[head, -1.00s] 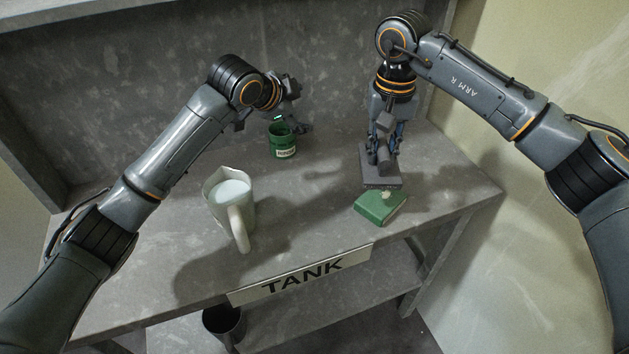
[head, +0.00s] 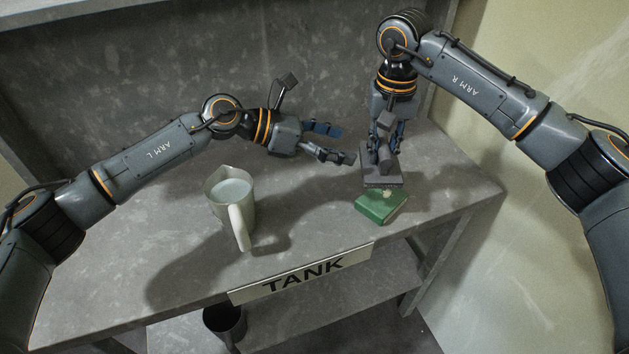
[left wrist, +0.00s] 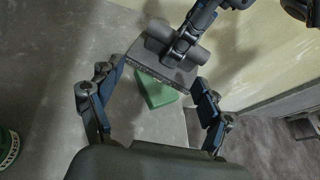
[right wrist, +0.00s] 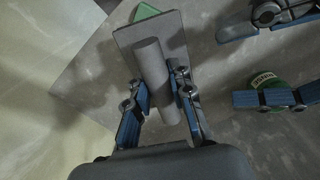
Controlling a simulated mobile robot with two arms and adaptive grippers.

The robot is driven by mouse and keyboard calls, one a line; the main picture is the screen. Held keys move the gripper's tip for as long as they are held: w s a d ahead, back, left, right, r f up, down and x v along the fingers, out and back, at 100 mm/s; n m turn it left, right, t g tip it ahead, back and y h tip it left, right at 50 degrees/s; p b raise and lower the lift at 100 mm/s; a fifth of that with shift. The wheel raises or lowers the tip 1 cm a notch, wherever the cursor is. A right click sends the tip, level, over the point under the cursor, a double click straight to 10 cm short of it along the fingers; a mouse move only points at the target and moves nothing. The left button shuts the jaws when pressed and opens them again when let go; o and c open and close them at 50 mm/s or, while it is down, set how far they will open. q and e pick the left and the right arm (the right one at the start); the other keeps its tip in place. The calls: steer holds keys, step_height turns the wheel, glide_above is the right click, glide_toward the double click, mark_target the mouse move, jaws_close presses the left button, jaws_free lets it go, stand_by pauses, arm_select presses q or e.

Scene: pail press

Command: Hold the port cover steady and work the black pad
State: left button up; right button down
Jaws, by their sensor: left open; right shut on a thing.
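A green block (head: 381,207), which I take for the port cover, lies near the table's front right edge with a pale spot on top. It also shows in the left wrist view (left wrist: 156,91). My right gripper (head: 385,158) is shut on the cylindrical handle of a dark grey pad (head: 382,182). The pad is at the block's far side; I cannot tell whether they touch. In the right wrist view the fingers clasp the handle (right wrist: 152,72). My left gripper (head: 346,144) is open and empty, just left of the pad, its fingers apart towards pad and block.
A pale jug (head: 232,200) of whitish liquid stands left of centre. A labelled green can (right wrist: 266,82) is hidden behind my left gripper in the head view. A dark bin (head: 224,322) stands below the table, near the TANK sign (head: 302,274).

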mark_target(353, 208)
arm_select(q)
steer(key=s+a+f+m+y, duration=0.1)
steer(key=f, duration=0.1)
steer(key=s+a+f+m+g+y, duration=0.1)
steer(key=f, duration=0.2)
steer(key=s+a+f+m+y, duration=0.1)
steer(key=a+f+y, duration=0.1)
steer(key=shift+s+f+g, duration=0.1)
steer(key=shift+f+g, duration=0.1)
steer(key=shift+g, duration=0.2)
steer(key=shift+f, duration=0.25)
steer(key=x, duration=0.7)
steer(key=shift+d+f, duration=0.15)
jaws_close()
steer(key=c, duration=1.2)
jaws_free()
steer(key=shift+o, duration=0.2)
